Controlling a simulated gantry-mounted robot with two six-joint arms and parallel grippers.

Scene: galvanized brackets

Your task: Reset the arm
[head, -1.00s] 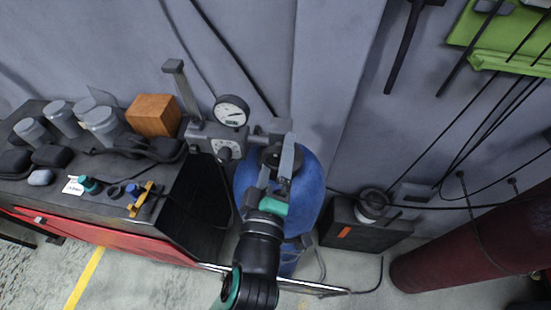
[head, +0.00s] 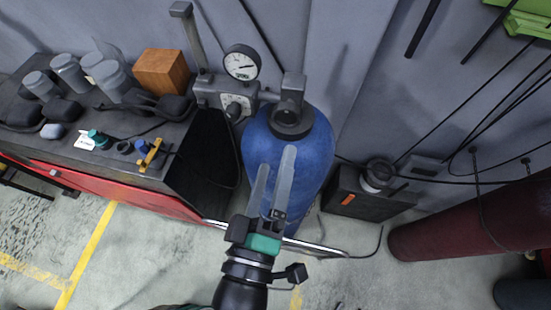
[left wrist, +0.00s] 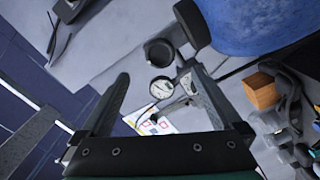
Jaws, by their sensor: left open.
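My left gripper (head: 277,162) is in the lower middle of the head view, its two grey fingers pointing up the picture and spread apart. Nothing is between them. The fingers overlap the front of the blue tank (head: 310,160) in the picture, below its black valve top (head: 291,120). I cannot tell the depth gap. In the left wrist view the fingers (left wrist: 158,72) are wide apart, with a round gauge (left wrist: 162,87) showing between them in the background. The blue tank (left wrist: 250,22) is at that view's top right. My right gripper is not in view.
A gauge (head: 241,62) and regulator stand left of the tank. A black-topped red cabinet (head: 135,168) at left carries grey cups and a wooden block (head: 162,72). A dark box (head: 365,200) and a dark red cylinder (head: 460,235) are at right. Floor is clear at lower left.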

